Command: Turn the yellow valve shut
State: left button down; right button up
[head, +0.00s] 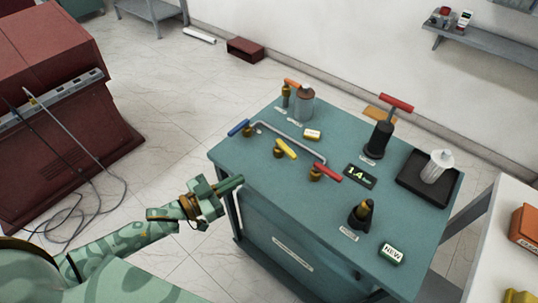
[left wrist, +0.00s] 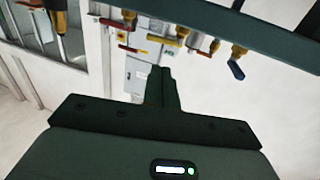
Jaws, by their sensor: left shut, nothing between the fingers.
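The yellow valve (head: 286,148) sits on the teal bench top, between the blue valve (head: 238,128) and the red valve (head: 328,172). Its yellow lever slants, on a brass body. My left gripper (head: 236,183) is shut and empty at the bench's left front edge, in front of the yellow valve and apart from it. In the left wrist view the shut fingers (left wrist: 162,82) point toward a row of brass valves, with a yellow lever (left wrist: 160,39) beyond them and a blue lever (left wrist: 236,70) to the right. My right gripper is not in view.
A grey pipe (head: 290,139) runs along the valves. A black pump with a red handle (head: 397,102), a black tray (head: 412,181), a display reading 14 (head: 359,176) and a dark cone-shaped part (head: 361,213) stand to the right. A dark red cabinet (head: 60,110) is at the left.

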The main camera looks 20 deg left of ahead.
pick_arm(q)
jog(key=b, duration=0.2)
send_near(287, 153)
jog(key=x, duration=0.6)
jog(key=shift+w+d+f, duration=0.1)
jog(key=shift+w+f, duration=0.1)
jog(key=shift+w, duration=0.2)
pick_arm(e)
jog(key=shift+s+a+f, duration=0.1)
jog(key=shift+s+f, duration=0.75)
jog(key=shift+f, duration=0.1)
pick_arm(q)
jog(key=shift+d, duration=0.1)
